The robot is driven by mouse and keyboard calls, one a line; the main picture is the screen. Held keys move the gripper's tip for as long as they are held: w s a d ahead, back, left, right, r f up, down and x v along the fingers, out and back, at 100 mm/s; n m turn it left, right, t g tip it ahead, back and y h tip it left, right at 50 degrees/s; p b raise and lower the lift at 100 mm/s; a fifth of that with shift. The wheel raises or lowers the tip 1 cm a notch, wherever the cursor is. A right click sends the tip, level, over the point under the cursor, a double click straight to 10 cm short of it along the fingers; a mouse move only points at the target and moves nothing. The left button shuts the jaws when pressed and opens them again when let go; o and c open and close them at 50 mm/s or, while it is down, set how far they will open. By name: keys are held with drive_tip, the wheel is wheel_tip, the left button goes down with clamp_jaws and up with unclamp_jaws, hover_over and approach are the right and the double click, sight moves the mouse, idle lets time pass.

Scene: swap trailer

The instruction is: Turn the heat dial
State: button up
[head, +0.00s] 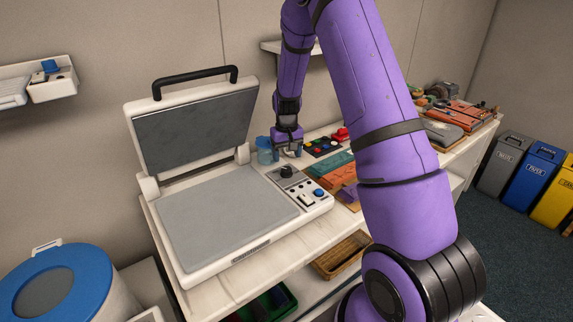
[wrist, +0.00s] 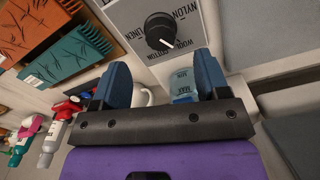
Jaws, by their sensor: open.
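The heat dial (wrist: 160,31) is a round black knob with a white pointer line, on a light panel printed with fabric names such as NYLON, WOOL, COTTON and LINEN. In the head view the dial (head: 287,171) sits at the back of the control strip on the right of the white heat press (head: 190,283). The press lid (head: 195,128) stands open. My gripper (head: 288,153) is open and empty, just behind the dial and apart from it. In the wrist view its two blue fingers (wrist: 163,82) point toward the panel, with the dial beyond them.
A blue button (head: 319,193) and a white switch share the control strip. A blue translucent cup (head: 264,150) stands close to my gripper. Coloured boards (head: 330,168) lie right of the press. A wicker basket (head: 342,254) is below. Bins (head: 535,178) stand at far right.

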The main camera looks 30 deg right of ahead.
sight(287, 169)
wheel_tip(287, 169, up, 5)
drive_tip(key=shift+f, duration=0.1)
idle(0.7)
